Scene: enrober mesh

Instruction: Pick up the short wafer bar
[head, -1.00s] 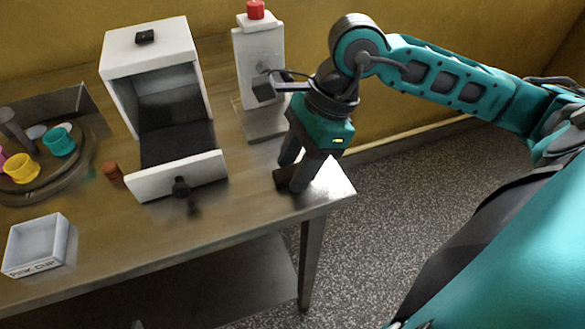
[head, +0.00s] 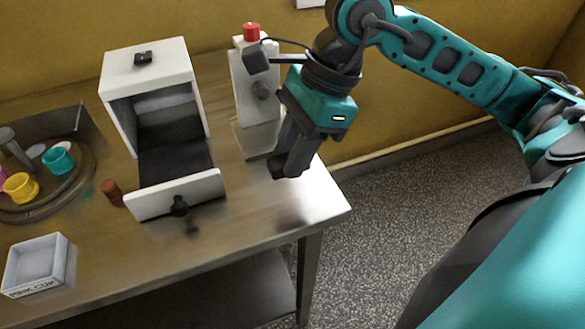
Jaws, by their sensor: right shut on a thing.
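The short wafer bar (head: 277,167) is a small dark brown piece at the tips of my right gripper (head: 287,168). The gripper is shut on it and holds it above the right end of the table, with a shadow on the tabletop below. The fingers hide most of the bar. My left gripper is not in view.
A white box with an open drawer (head: 176,197) stands left of the gripper. A white stand with a red button (head: 251,31) is behind it. A brown cylinder (head: 111,192), a round tray with cups (head: 50,211) and a "PINK CUP" box (head: 36,264) are further left.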

